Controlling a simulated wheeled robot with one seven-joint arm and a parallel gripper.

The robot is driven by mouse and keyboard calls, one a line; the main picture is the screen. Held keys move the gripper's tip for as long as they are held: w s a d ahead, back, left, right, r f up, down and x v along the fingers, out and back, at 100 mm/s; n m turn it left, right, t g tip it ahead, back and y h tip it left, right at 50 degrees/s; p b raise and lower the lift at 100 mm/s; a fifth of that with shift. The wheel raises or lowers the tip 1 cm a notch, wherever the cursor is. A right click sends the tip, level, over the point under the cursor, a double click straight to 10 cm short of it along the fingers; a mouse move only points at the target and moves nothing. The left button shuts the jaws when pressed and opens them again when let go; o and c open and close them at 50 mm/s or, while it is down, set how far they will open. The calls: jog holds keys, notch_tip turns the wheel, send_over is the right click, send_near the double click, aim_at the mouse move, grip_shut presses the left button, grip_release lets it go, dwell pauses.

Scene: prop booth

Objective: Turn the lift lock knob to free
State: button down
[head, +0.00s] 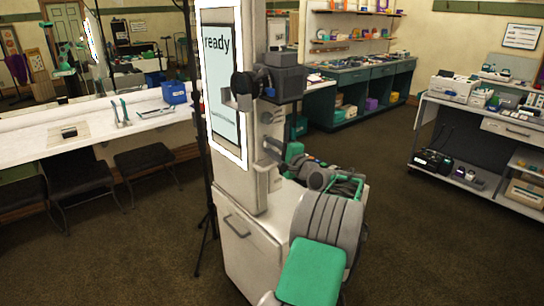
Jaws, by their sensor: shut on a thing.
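The white column (259,185) stands on a white cabinet, with a lit screen (223,85) reading "ready" on its left face. A dark grey camera-like unit (284,78) with a round black front sits on the column at screen height. My gripper (271,146) reaches the column's right side below this unit, at the end of my green and grey arm. It is shut on the small lift lock knob there. The knob is hidden by my gripper, so its turned position cannot be read.
The white cabinet (247,250) stands close in front of my arm. A white counter (90,125) with stools runs along the left. A green workbench (360,85) stands behind, and a loaded cart (485,135) at right. Brown floor is clear between them.

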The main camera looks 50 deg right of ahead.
jog(key=n+b, duration=0.4)
jog(key=b, duration=0.1)
jog(key=shift+f+n+b, duration=0.3)
jog(key=shift+f+n, duration=0.05)
jog(key=shift+n, duration=0.05)
jog(key=n+b, duration=0.4)
jog(key=shift+t, duration=0.4)
jog(key=n+b, duration=0.3)
jog(key=n, duration=0.1)
jog(key=shift+d+y, duration=0.1)
jog(key=shift+y, duration=0.3)
jog(key=shift+r+n+b, duration=0.15)
jog(key=shift+n+b, duration=0.45)
jog(key=shift+n, duration=0.4)
jog(key=c, duration=1.1)
grip_release()
jog(key=shift+r, duration=0.1)
jog(key=shift+s, duration=0.1)
